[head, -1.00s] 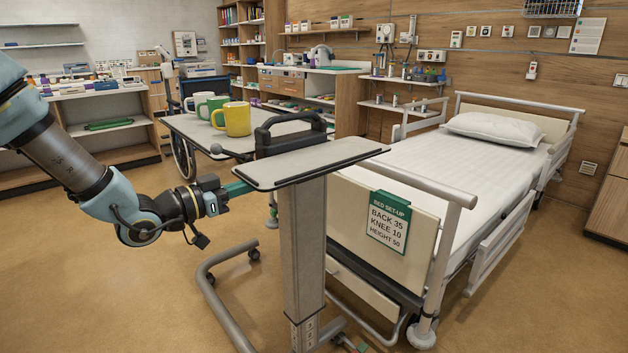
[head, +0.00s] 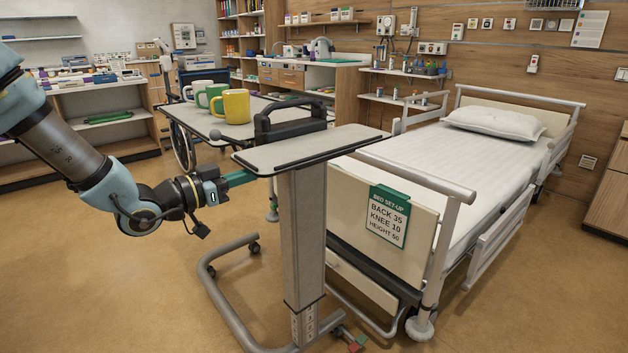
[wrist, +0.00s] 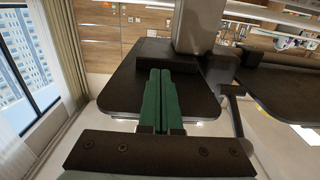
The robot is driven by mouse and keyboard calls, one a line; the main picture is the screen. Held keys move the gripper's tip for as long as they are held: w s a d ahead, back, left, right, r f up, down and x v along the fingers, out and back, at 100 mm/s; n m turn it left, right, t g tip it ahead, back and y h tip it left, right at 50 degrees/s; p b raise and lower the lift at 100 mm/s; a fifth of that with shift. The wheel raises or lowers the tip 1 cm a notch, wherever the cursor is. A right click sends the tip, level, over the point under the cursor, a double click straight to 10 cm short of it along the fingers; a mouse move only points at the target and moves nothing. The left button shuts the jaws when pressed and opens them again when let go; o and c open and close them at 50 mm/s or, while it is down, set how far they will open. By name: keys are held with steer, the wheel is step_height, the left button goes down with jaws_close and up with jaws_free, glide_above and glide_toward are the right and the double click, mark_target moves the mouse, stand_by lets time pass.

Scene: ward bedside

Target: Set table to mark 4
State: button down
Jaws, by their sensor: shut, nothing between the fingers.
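The overbed table has a grey top with a dark rim (head: 310,147) and stands at the foot of the bed. Its column (head: 301,230) has a numbered scale (head: 304,326) low down, too small to read surely. My gripper (wrist: 161,72) is shut and empty, its green fingers side by side. It is at the left end of the near tabletop section, and the fingers reach under it. In the wrist view, the table's dark underside (wrist: 122,92) fills the middle around the fingers. Whether the fingertips touch it I cannot tell.
White, green and yellow mugs (head: 236,107) stand on the farther tabletop section, behind a black handle (head: 290,118). The bed (head: 440,165) is close on the right, with a set-up sign (head: 388,215). A wheelchair (head: 182,145) is behind.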

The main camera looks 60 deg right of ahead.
steer(key=p+v, duration=0.1)
steer(key=v, duration=0.8)
stand_by(0.3)
stand_by(0.4)
steer(key=w+a+f+n+t+y, duration=0.3)
steer(key=w+a+n+t+y, duration=0.15)
steer(key=w+a, duration=0.3)
steer(key=w+a+f+n+t+y, duration=0.35)
steer(key=w+a+t, duration=0.3)
steer(key=w, duration=0.25)
steer(key=w+a+n+y, duration=0.3)
steer(key=a+y, duration=0.1)
steer(key=a, duration=0.8)
steer(key=s+a+r+n+g+y+p, duration=0.1)
steer(key=s+a+n+g+y, duration=0.15)
steer(key=s+a+n, duration=0.5)
steer(key=s+a+r+n+g+y, duration=0.1)
steer(key=s+a+n+y, duration=0.2)
steer(key=a, duration=0.8)
step_height(320, 180, up, 11)
steer(key=s+m+p, duration=0.1)
steer(key=p, duration=1)
steer(key=shift+p, duration=0.35)
